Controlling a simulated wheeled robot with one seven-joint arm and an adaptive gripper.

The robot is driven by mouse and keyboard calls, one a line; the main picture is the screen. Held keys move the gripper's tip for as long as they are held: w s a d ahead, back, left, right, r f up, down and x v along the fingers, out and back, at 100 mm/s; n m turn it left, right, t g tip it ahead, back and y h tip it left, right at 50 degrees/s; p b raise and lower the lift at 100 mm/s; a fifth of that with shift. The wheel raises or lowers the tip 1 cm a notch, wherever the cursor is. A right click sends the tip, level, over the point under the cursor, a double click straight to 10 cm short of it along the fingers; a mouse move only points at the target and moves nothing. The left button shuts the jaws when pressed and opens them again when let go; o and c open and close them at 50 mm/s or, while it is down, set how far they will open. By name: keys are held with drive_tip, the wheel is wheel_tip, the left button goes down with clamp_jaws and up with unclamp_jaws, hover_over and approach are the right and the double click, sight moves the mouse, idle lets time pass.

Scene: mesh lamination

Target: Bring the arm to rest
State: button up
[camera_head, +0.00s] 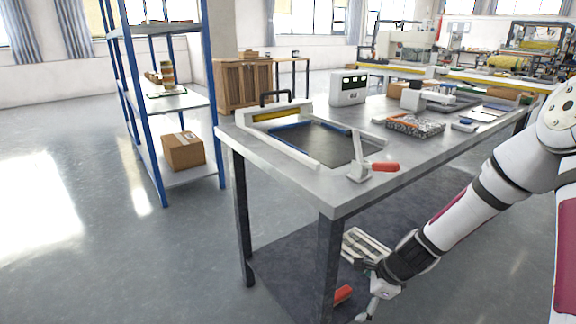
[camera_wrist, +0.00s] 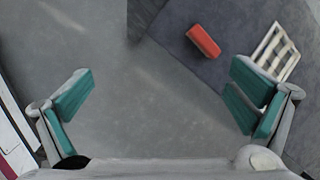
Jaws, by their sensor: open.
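My gripper (camera_wrist: 165,105) is open in the wrist view, with its two green-padded fingers wide apart and only floor between them. In the head view my white and dark red arm reaches down from the right edge. My gripper (camera_head: 368,300) is low beside the table's lower shelf, partly cut off by the bottom of the picture. It holds nothing that I can see.
A grey worktable (camera_head: 345,200) carries a dark framed press bed (camera_head: 315,140) and a red-handled clamp (camera_head: 384,167). On its lower shelf lie a red block (camera_wrist: 203,41) and a pale slatted frame (camera_wrist: 275,52), near my gripper. Open floor (camera_head: 90,250) lies left.

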drive_tip(key=s+a+r+n+g+h, duration=0.1)
drive_tip(key=s+a+r+n, duration=0.1)
drive_tip(key=s+r+n, duration=0.7)
drive_tip(key=s+a+r+n+g, duration=0.1)
drive_tip(key=s+r+n, duration=0.4)
drive_tip(key=r, duration=0.8)
drive_tip(key=s+d+r+n+g+h, duration=0.1)
drive_tip(key=s+r+n, duration=0.3)
drive_tip(key=s, duration=0.7)
drive_tip(key=s+d+r+n+h, duration=0.15)
drive_tip(key=s+r, duration=0.35)
drive_tip(key=s, duration=0.7)
wheel_tip(320, 180, up, 34)
drive_tip(key=n+t+p, duration=0.1)
drive_tip(key=t+p, duration=0.2)
drive_tip(key=p, duration=2.9)
drive_tip(key=shift+d+r+t, duration=0.2)
drive_tip(key=shift+t, duration=0.1)
